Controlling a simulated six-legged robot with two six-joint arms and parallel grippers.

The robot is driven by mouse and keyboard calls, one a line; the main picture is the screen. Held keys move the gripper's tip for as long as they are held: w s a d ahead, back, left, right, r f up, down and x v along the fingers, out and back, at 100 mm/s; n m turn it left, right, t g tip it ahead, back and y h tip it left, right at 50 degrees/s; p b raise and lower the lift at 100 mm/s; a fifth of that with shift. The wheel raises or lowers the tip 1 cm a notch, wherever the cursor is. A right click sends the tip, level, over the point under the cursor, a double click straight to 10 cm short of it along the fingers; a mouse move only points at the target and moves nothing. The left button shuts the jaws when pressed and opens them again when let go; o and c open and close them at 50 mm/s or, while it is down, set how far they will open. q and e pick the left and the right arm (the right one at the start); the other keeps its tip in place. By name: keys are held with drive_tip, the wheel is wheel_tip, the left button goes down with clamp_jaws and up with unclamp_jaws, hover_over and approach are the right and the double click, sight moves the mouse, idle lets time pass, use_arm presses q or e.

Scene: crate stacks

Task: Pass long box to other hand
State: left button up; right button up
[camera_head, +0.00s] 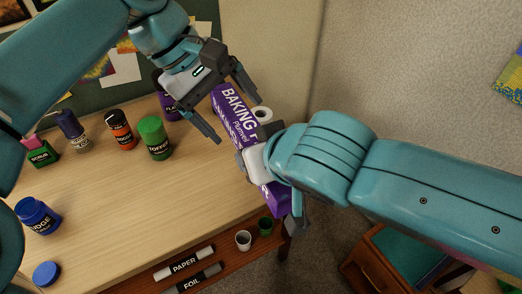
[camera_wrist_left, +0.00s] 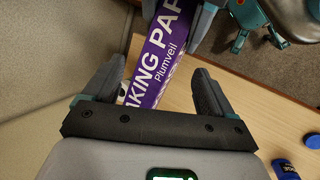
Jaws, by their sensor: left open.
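The long box (camera_head: 234,112) is purple with white "BAKING PAPER" lettering and slants down to the right in the head view. My right gripper (camera_head: 270,183) is closed around its lower part and holds it near the table's right edge; the arm hides part of the box. My left gripper (camera_head: 236,118) is open at the box's upper end. In the left wrist view the box (camera_wrist_left: 158,62) runs between my left gripper's spread fingers (camera_wrist_left: 156,88), with gaps at both sides. My right gripper (camera_wrist_left: 178,14) straddles the box farther up that view.
Green (camera_head: 155,138), orange-black (camera_head: 121,130) and blue (camera_head: 37,215) jars stand on the wooden table (camera_head: 110,215), left of the grippers. A white roll (camera_head: 262,114) is behind the box. Paper and foil boxes (camera_head: 184,262) and cups (camera_head: 243,239) sit on a lower shelf.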

use_arm(q)
drive_tip(key=w+a+n+h, duration=0.2)
drive_tip(key=a+n+h, duration=0.15)
drive_tip(key=a, duration=0.25)
drive_tip(key=a+f+g, duration=0.2)
drive_tip(key=a+f, duration=0.1)
drive_tip(key=f, duration=0.3)
drive_tip(key=w+a+f+g, duration=0.1)
drive_tip(key=a+f, duration=0.3)
drive_tip(key=f, duration=0.2)
drive_tip(key=a+f+g, duration=0.2)
drive_tip(key=a+f, duration=0.1)
drive_tip(key=f, duration=0.4)
drive_tip(key=s+d+f+m+g+y, duration=0.1)
drive_tip(key=s+d+m+g+y, duration=0.25)
drive_tip(key=s+y, duration=0.5)
drive_tip(key=s+d+f+m+g+y, duration=0.25)
drive_tip(key=s+g+y, duration=0.2)
drive_tip(key=s, duration=0.75)
drive_tip(key=d+f+m+t+h, duration=0.1)
drive_tip(key=f+t+h, duration=0.3)
drive_tip(key=f, duration=1)
drive_tip(key=w+d+f+m+t+h, duration=0.1)
drive_tip(key=d+f+m+t+h, duration=0.1)
drive_tip(key=f+t, duration=0.7)
wheel_tip(320, 180, down, 6)
drive_tip(key=shift+d+r+h, duration=0.1)
drive_tip(key=shift+d+h, duration=0.5)
drive_tip(key=shift+h, duration=0.25)
